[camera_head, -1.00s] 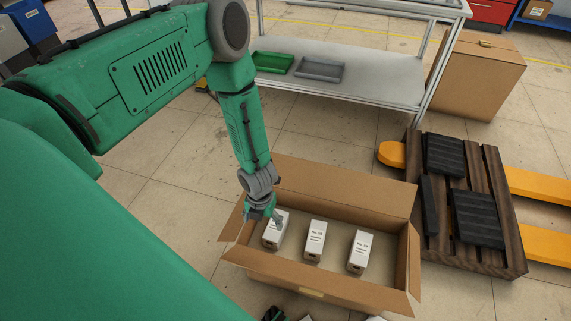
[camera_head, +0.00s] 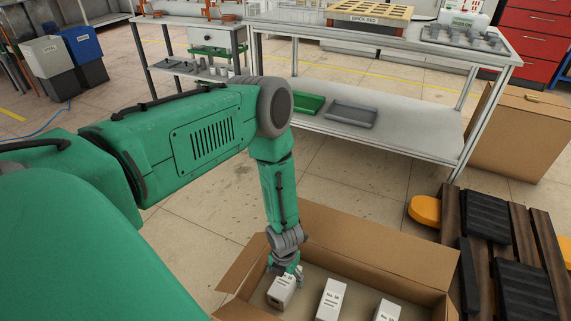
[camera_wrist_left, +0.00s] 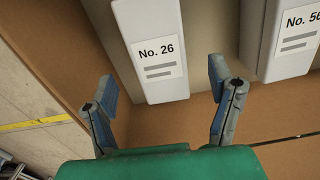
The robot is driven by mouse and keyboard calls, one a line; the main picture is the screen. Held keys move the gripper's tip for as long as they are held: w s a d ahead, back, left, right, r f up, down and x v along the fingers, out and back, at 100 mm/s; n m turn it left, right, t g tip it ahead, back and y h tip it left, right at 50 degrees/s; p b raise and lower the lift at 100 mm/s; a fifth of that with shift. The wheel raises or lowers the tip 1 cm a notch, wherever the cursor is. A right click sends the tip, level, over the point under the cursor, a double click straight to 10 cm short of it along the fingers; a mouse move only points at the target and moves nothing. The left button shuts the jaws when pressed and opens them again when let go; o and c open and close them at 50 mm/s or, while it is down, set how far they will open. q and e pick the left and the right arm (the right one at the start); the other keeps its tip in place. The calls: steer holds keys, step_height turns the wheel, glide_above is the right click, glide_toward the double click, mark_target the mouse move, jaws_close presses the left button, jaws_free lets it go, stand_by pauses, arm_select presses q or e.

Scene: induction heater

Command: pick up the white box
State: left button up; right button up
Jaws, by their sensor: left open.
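Several white boxes with printed labels lie in a row in the open cardboard carton. In the head view the left white box (camera_head: 281,291) is just under my left gripper (camera_head: 286,270). The middle white box (camera_head: 331,299) and the right white box (camera_head: 387,311) are to its right, cut by the picture's lower edge. In the left wrist view my left gripper (camera_wrist_left: 162,84) is open, its fingers on either side of the end of the white box labelled No. 26 (camera_wrist_left: 150,35). I cannot tell whether they touch it. My right gripper is out of view.
The cardboard carton (camera_head: 370,250) has raised walls and flaps around the boxes. A wooden pallet (camera_head: 540,240) with black pieces stands to the right. A workbench (camera_head: 420,120) with green and grey trays stands behind. Another white box, No. 56 (camera_wrist_left: 290,35), is close to the right finger.

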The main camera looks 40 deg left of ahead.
mark_target(287, 282)
arm_select(q)
step_height(287, 282, down, 3)
steer(key=shift+r+b, duration=0.1)
steer(key=shift+b, duration=0.3)
steer(key=shift+d+f, duration=0.2)
steer(key=shift+d, duration=0.05)
steer(key=shift+w+f+b, duration=0.1)
steer(key=shift+f+b, duration=0.2)
steer(key=shift+b, duration=0.1)
steer(key=f, duration=0.1)
steer(key=f+b, duration=0.2)
steer(key=shift+w+a+f, duration=0.1)
steer(key=shift+a+f, duration=0.15)
steer(key=shift+f, duration=0.15)
steer(key=shift+a+f+b, duration=0.15)
steer(key=shift+f+b, duration=0.2)
steer(key=shift+f, duration=0.05)
steer(key=shift+r, duration=0.15)
steer(key=c, duration=1.5)
